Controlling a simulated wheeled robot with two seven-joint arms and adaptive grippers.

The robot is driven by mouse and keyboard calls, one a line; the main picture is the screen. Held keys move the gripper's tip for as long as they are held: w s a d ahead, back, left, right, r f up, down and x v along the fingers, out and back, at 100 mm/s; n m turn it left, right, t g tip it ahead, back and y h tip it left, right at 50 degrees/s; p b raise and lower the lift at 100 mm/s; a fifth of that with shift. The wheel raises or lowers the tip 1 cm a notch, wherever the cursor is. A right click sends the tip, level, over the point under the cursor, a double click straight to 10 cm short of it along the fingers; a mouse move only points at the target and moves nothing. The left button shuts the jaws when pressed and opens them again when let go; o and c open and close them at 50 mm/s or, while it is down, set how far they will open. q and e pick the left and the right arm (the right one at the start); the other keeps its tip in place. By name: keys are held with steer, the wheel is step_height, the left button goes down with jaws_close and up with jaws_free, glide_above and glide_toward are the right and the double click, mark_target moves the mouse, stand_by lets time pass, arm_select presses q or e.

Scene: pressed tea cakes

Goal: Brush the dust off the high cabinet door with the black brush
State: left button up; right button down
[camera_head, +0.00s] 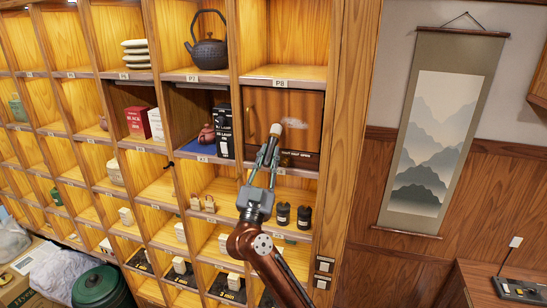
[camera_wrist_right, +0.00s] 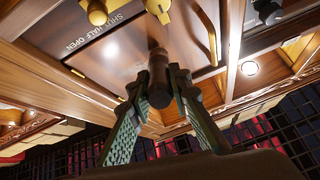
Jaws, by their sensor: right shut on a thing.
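The high cabinet door (camera_head: 300,108) is a brown wooden panel in the top right compartment under the label P8, and it looks shut. A whitish dusty patch (camera_head: 294,123) shows on it. My right gripper (camera_head: 268,153) is raised in front of the door's lower left part. In the wrist view its fingers (camera_wrist_right: 158,95) are shut on a dark upright cylinder, the brush (camera_wrist_right: 158,70). My left gripper is not in view.
A brass handle (camera_wrist_right: 207,36) shows in the wrist view. Left of the door stand a black box (camera_head: 223,131) and a dark teapot (camera_head: 206,50). Black jars (camera_head: 283,214) stand below. A scroll (camera_head: 438,130) hangs right.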

steer(key=shift+d+r, duration=0.15)
steer(key=shift+r, duration=0.35)
steer(key=shift+s+d, duration=1.65)
steer(key=shift+d, duration=3.15)
steer(key=shift+w+a, duration=0.55)
steer(key=shift+a, duration=1.1)
steer(key=shift+w+a, duration=0.6)
steer(key=shift+a, duration=1.05)
steer(key=shift+w+a, duration=0.55)
steer(key=shift+a, duration=1.1)
steer(key=shift+d, duration=0.1)
steer(key=shift+s+a+f, duration=0.1)
steer(key=shift+s+a, duration=0.15)
steer(key=shift+s, duration=0.55)
steer(key=shift+s+a, duration=0.2)
steer(key=shift+s, duration=0.45)
steer(key=shift+s+a, duration=0.25)
steer(key=shift+s, duration=0.45)
steer(key=shift+s+a, duration=0.2)
steer(key=shift+s, duration=0.45)
